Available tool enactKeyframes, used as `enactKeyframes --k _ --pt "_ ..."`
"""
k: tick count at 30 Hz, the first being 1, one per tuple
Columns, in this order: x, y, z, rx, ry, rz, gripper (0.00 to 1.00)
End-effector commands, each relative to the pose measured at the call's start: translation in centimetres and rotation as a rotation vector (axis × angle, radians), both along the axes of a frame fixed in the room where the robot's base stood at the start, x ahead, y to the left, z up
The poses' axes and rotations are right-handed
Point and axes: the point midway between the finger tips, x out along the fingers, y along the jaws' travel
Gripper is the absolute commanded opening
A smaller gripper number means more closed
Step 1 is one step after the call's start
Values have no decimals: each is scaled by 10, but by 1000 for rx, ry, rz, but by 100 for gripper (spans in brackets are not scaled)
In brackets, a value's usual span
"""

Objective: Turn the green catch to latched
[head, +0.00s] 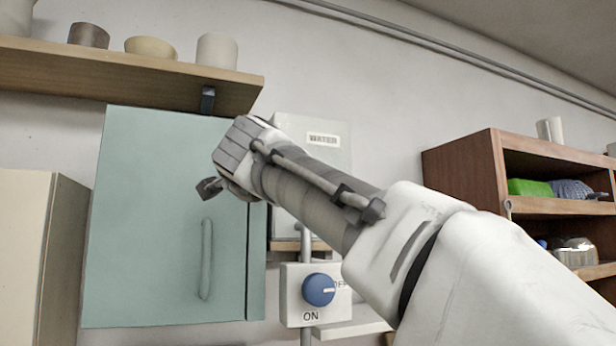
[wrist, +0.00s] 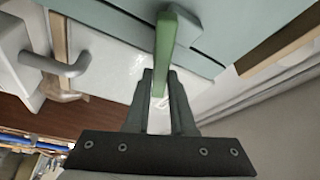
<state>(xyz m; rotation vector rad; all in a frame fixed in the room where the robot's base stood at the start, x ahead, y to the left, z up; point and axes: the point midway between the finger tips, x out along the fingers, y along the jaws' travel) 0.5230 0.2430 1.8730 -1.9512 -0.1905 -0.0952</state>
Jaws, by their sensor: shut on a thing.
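The green catch (wrist: 164,45) is a narrow green bar in the wrist view, running up from between my fingers across the teal surface. My gripper (wrist: 160,76) is shut on its near end, one finger on each side. In the head view the catch and my fingertips are hidden behind my own wrist, which is in front of the upper right part of the teal cabinet (head: 150,220). The cabinet door is flat against its frame, with a vertical teal handle (head: 206,258). I cannot tell which position the catch is in.
A white box labelled WATER (head: 322,160) is right of the cabinet, with a blue knob (head: 318,289) marked ON and OFF below it. A wooden shelf (head: 120,78) with pots is above. A brown shelf unit (head: 462,170) stands at right.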

Motion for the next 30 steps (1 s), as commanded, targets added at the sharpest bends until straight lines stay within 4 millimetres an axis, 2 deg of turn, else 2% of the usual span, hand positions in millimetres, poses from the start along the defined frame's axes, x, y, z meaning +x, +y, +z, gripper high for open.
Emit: enactKeyframes --k 6,15,30 --pt "1 -1 -1 166 80 -1 0" --pt "1 -1 -3 325 158 -3 0" --pt "1 -2 -4 396 192 -4 0"
